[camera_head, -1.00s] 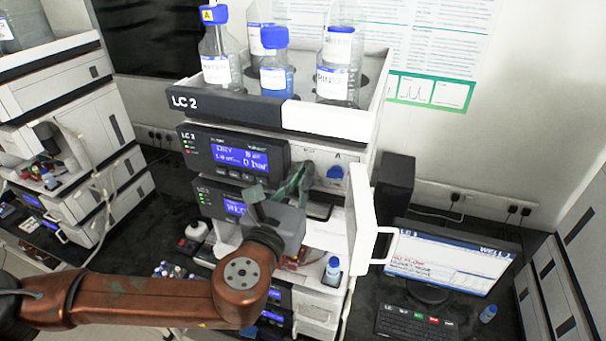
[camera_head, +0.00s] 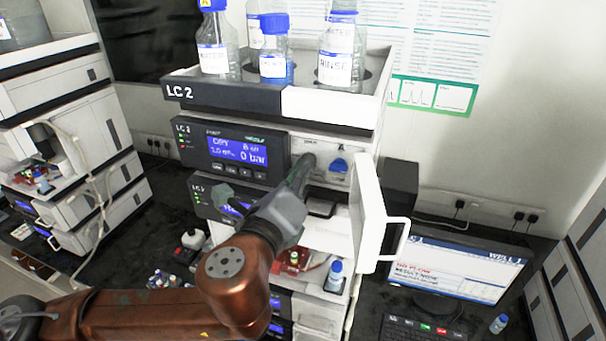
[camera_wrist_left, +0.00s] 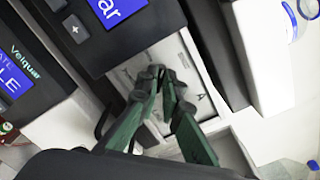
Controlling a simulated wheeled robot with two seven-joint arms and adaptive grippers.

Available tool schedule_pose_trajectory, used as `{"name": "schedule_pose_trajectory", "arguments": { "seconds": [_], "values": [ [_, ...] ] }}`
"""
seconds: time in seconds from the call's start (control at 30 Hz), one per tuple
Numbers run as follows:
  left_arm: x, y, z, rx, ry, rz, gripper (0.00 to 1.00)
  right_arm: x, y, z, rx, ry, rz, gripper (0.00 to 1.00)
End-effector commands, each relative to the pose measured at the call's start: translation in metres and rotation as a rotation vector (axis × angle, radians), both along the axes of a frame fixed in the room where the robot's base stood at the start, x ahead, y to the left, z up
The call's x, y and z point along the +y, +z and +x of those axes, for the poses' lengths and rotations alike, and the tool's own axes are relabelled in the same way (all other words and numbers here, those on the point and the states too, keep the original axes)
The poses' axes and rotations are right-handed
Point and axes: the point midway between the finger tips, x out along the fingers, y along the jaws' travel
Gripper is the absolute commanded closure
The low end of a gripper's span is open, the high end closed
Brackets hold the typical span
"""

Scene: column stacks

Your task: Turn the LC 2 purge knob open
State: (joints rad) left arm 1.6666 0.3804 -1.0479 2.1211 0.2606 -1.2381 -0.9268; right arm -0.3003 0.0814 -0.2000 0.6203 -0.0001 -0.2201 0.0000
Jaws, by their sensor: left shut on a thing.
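The LC 2 pump module (camera_head: 222,148), with a blue lit display reading 0 bar, sits under the bottle tray. To the right of its display is a pale front panel. A blue knob (camera_head: 338,166) shows on this panel. My left gripper (camera_head: 309,162) reaches up to the panel, left of the blue knob. In the left wrist view its green fingers (camera_wrist_left: 165,82) converge at the panel, near a letter A. They are shut on a small dark part, which I take to be the LC 2 purge knob; the fingertips mostly hide it. My right gripper is out of view.
A white door (camera_head: 367,215) with a loop handle stands open just right of the gripper. Bottles stand in the tray (camera_head: 225,96) above. A monitor (camera_head: 455,268) and a dark speaker-like box (camera_head: 400,190) are at the right. Small vials are below left.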

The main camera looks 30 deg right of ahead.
Motion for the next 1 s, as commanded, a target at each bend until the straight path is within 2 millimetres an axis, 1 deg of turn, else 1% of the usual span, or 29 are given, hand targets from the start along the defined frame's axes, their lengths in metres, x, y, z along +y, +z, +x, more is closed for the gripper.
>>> {"name": "schedule_pose_trajectory", "arguments": {
  "seconds": [0.03, 0.2, 0.6, 0.8, 1.0],
  "values": [
    [0.000, -0.002, 0.000, 0.036, 0.000, -0.031, 1.00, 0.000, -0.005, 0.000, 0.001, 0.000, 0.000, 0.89],
    [0.000, -0.003, 0.001, 0.159, 0.001, -0.134, 1.00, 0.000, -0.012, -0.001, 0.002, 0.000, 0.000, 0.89],
    [0.000, -0.003, 0.001, 0.423, 0.001, -0.360, 1.00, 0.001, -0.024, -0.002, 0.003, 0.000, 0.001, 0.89],
    [0.000, -0.003, 0.001, 0.516, 0.001, -0.440, 1.00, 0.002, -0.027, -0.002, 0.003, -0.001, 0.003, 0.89],
    [0.001, -0.003, 0.001, 0.570, 0.002, -0.486, 1.00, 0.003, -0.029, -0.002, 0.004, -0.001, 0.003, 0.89]
  ]
}}
